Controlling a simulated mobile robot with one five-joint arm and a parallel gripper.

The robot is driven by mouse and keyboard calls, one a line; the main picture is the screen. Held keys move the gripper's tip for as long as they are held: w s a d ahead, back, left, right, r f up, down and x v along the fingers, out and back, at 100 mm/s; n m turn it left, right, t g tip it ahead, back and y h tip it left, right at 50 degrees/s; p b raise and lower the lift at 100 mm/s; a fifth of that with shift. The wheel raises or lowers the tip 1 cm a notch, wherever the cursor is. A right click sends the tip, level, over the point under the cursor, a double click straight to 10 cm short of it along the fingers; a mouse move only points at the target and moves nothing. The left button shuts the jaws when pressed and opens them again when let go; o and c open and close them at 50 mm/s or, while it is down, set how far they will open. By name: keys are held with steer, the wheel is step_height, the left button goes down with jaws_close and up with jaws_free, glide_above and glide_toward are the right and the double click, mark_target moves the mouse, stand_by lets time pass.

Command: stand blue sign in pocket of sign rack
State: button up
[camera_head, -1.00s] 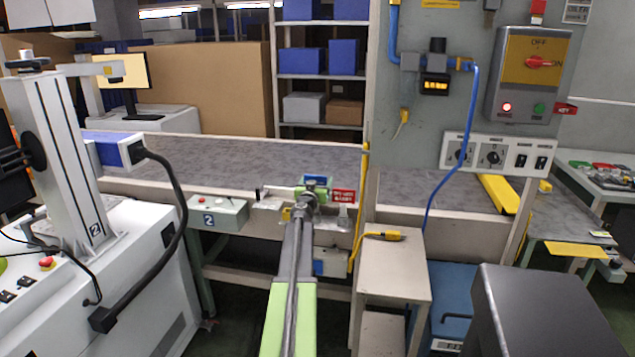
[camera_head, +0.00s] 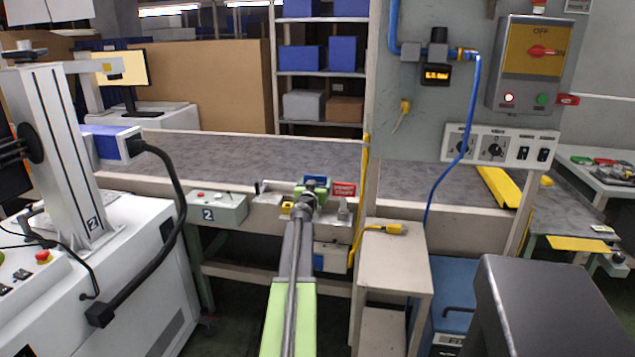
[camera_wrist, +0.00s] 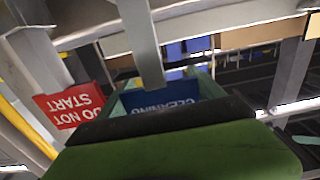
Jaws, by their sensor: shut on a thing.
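My gripper (camera_head: 311,192) is at the front side of the conveyor, in the middle of the head view. It is shut on the blue sign (camera_head: 317,181), of which only a small part shows behind the jaws. In the wrist view the blue sign (camera_wrist: 170,94) carries white upside-down letters that read "CLEANING", and green and dark gripper parts hide much of it. The sign rack (camera_head: 272,190) seems to be the grey metal fixture on the conveyor side, largely behind my gripper. I cannot tell whether the sign is in a pocket.
A red sign (camera_head: 344,189) stands just right of my gripper, and also shows in the wrist view (camera_wrist: 69,105). A grey control box (camera_head: 218,208) marked 2 is to the left. A yellow cable (camera_head: 362,200) hangs to the right, above a small stand (camera_head: 392,262).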

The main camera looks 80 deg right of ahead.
steer(key=shift+f+b, duration=0.95)
steer(key=shift+f, duration=0.05)
steer(key=o, duration=1.5)
steer(key=shift+r, duration=0.1)
steer(key=a, duration=1.1)
steer(key=s+a, duration=0.1)
steer(key=a, duration=0.5)
steer(key=shift+a, duration=0.2)
